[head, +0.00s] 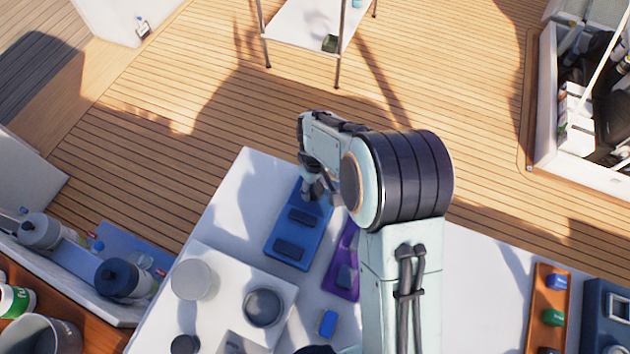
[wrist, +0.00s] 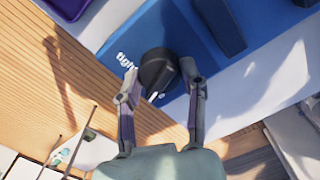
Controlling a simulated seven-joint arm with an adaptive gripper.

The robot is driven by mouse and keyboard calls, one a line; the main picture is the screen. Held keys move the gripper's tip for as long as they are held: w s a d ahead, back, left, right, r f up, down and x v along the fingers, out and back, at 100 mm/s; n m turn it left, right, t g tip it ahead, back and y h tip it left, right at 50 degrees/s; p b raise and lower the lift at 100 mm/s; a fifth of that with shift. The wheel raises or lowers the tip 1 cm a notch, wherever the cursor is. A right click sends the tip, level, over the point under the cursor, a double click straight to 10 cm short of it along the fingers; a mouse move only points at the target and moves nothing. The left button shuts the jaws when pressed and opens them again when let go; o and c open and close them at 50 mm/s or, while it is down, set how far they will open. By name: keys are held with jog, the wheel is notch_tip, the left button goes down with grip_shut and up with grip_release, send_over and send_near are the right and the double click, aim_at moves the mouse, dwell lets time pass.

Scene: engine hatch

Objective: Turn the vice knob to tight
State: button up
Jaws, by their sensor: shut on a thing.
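The vice knob is a round black knob (wrist: 158,72) on a blue board (wrist: 120,35), seen in the wrist view. A white mark shows on the knob's lower edge. My gripper (wrist: 160,80) has one finger on each side of the knob and is shut on it. In the head view the blue board (head: 279,247) lies on the white table, with two dark blocks on it. My gripper (head: 314,188) is at the board's far end, where my arm hides most of the knob.
A purple board (head: 338,284) lies right of the blue one, partly behind my arm. A small blue block (head: 327,323), a grey cup (head: 263,307) and a white container (head: 194,279) are nearer. An orange board (head: 548,310) lies at the right. Wooden deck lies beyond the table.

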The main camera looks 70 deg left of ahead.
aim_at(315, 186)
jog(key=m, duration=0.6)
jog(key=shift+f+m, duration=0.1)
jog(key=shift+m, duration=0.2)
jog(key=m, duration=0.6)
dwell(0.4)
jog(key=o, duration=1.2)
jog(key=shift+c, duration=0.2)
notch_tip(315, 186, up, 12)
